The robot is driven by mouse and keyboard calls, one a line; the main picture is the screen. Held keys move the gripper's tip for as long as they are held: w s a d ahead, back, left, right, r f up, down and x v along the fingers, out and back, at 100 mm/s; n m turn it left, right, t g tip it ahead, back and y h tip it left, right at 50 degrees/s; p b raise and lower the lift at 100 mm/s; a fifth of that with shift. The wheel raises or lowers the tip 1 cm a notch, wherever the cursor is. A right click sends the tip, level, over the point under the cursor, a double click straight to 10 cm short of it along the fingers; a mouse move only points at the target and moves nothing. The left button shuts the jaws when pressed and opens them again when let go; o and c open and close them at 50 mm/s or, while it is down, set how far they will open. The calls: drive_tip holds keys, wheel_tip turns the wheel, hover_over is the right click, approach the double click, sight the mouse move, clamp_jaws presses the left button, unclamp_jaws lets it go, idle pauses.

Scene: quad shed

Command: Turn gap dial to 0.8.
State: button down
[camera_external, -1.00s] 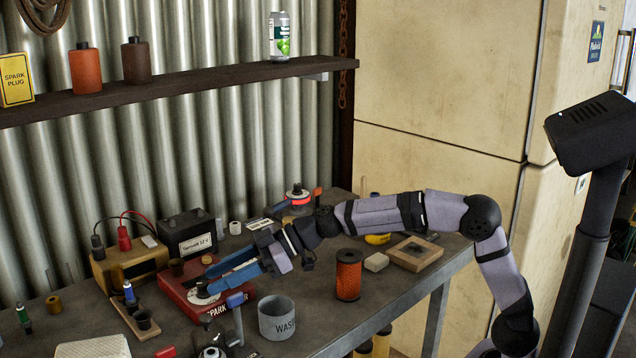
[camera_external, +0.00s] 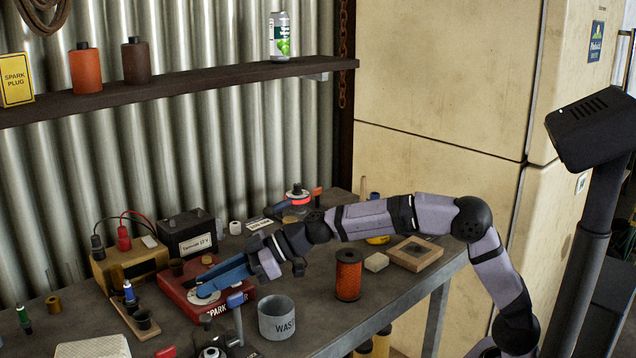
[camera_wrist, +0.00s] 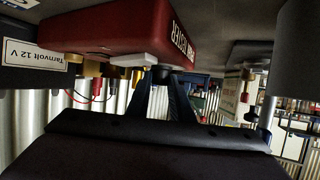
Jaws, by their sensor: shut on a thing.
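The red spark tester (camera_external: 228,306) sits on the bench, with its gap dial (camera_external: 206,297) on a pale disc on top. My gripper (camera_external: 205,284) reaches over it from the right, with its blue fingers at the dial. In the wrist view the tester (camera_wrist: 120,28) appears upside down. There my gripper's fingers (camera_wrist: 163,80) are shut on the dark knob of the dial (camera_wrist: 160,72), beside a pale plate. The fingers hide most of the knob, and I cannot read the dial's scale or setting.
A battery (camera_external: 188,233) and a tan box with leads (camera_external: 130,264) stand behind the tester. A grey cup (camera_external: 277,318) and an orange spool (camera_external: 348,275) stand to the right. A blue-topped lever (camera_external: 236,301) rises close in front of the tester.

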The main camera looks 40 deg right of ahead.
drive_tip(key=shift+s+a+f+m+t+h+b, duration=0.15)
drive_tip(key=shift+m+t+h+b, duration=0.15)
drive_tip(key=shift+m+t, duration=0.25)
drive_tip(key=m+t+p, duration=0.1)
drive_tip(key=m+t+h+p, duration=0.1)
drive_tip(key=shift+s+r+p, duration=0.1)
drive_tip(key=shift+r+p, duration=0.2)
drive_tip(key=shift+r, duration=0.05)
drive_tip(key=shift+a+f+m+t+h+p, duration=0.1)
drive_tip(key=shift+m+t+h+p, duration=0.3)
drive_tip(key=shift+p, duration=0.6)
drive_tip(key=shift+f+h, duration=0.15)
drive_tip(key=shift+h, duration=0.15)
drive_tip(key=shift+m, duration=0.25)
drive_tip(key=c, duration=1.6)
unclamp_jaws()
drive_tip(key=shift+o, duration=0.2)
drive_tip(key=shift+s, duration=0.1)
